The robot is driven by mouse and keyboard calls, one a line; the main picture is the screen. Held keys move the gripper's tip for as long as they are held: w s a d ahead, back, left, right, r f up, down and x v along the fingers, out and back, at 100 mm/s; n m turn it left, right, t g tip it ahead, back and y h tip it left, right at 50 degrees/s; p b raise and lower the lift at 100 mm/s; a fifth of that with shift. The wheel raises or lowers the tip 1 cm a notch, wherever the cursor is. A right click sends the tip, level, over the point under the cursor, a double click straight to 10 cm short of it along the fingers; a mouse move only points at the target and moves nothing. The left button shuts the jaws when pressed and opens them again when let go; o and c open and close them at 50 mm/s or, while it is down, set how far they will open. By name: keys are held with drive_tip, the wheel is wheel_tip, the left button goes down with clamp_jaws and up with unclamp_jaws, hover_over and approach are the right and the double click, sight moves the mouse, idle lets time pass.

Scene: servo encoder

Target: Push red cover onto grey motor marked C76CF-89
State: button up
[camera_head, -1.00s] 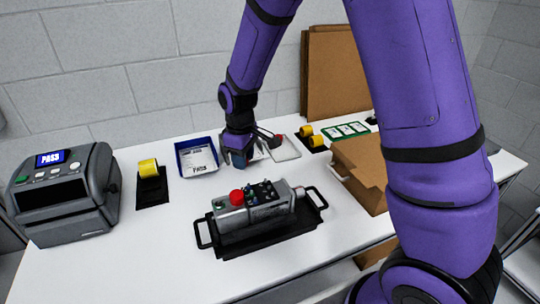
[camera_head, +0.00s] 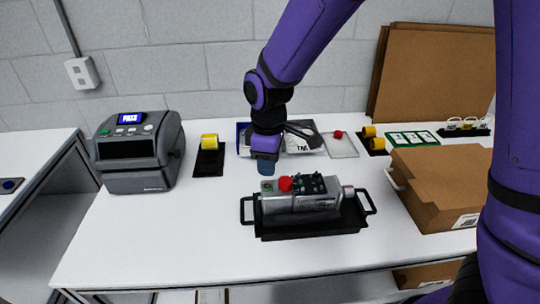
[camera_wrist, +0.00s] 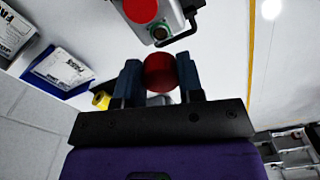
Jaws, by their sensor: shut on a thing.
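The grey motor (camera_head: 318,202) lies in a black handled tray (camera_head: 310,228) on the white table. Its top carries a red round part (camera_head: 285,184) and dark fittings; no marking is readable. My gripper (camera_head: 264,168) is behind and slightly left of the motor, above the table. In the wrist view my gripper (camera_wrist: 161,80) is shut on a red round cover (camera_wrist: 160,70), held between its blue fingers. The motor's end (camera_wrist: 170,20) shows past the cover, with a red disc (camera_wrist: 140,8) and a green ring (camera_wrist: 160,33). The held cover is hidden in the head view.
A label printer (camera_head: 140,150) stands at left. A blue tray (camera_head: 241,137) with papers is behind my gripper. A pale tray (camera_head: 342,150) holds another red piece (camera_head: 338,134). A cardboard box (camera_head: 440,185) stands at right. The table front left is clear.

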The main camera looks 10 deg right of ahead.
sight(269, 186)
drive_tip(key=shift+f, duration=2.5)
drive_tip(key=shift+f, duration=0.65)
idle(0.5)
drive_tip(key=o, duration=1)
